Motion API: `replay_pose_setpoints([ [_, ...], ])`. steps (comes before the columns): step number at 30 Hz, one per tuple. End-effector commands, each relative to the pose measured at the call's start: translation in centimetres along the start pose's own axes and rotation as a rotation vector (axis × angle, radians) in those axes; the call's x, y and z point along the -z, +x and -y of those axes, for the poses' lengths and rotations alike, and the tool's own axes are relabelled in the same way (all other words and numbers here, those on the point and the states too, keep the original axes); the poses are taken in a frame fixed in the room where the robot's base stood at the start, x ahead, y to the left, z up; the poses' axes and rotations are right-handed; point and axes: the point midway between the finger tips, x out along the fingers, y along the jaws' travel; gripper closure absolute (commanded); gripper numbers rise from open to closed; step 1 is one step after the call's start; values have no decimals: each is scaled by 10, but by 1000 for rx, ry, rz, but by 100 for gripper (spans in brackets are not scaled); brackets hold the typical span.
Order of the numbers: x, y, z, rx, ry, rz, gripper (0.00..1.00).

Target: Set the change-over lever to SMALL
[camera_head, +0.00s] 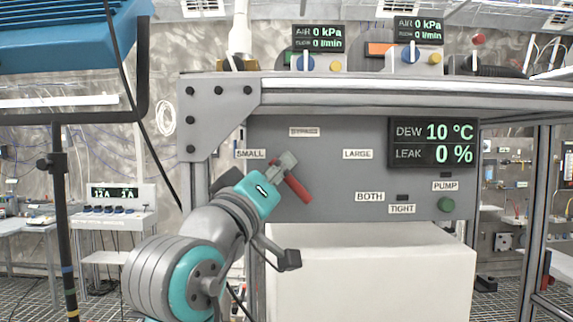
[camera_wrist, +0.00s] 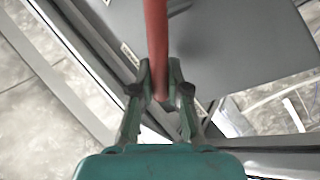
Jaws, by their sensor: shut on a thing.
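The change-over lever (camera_head: 297,187) is a red handle on the grey panel (camera_head: 340,180). In the head view it slants from upper left to lower right, beside my gripper (camera_head: 284,163). The SMALL label (camera_head: 250,154) is to the left of the gripper and the LARGE label (camera_head: 357,154) is to the right. The BYPASS label (camera_head: 304,132) is above. In the wrist view the red lever (camera_wrist: 156,45) runs down between the two fingers of my gripper (camera_wrist: 160,85), which are shut on it. The lever's pivot is hidden behind my gripper in the head view.
A display (camera_head: 433,144) reads DEW 10 °C and LEAK 0 %. A green PUMP button (camera_head: 446,205) is at the panel's lower right. BOTH (camera_head: 370,197) and TIGHT (camera_head: 402,209) labels are nearby. A white box (camera_head: 370,270) stands below, and a steel post (camera_head: 195,150) is left of the panel.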

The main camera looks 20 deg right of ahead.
Motion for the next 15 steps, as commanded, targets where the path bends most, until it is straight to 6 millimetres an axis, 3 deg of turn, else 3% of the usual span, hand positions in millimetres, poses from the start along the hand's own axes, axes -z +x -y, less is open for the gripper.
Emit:
replay_pose_setpoints([
  [15,-1,-5,8,2,-121,-81,100],
])
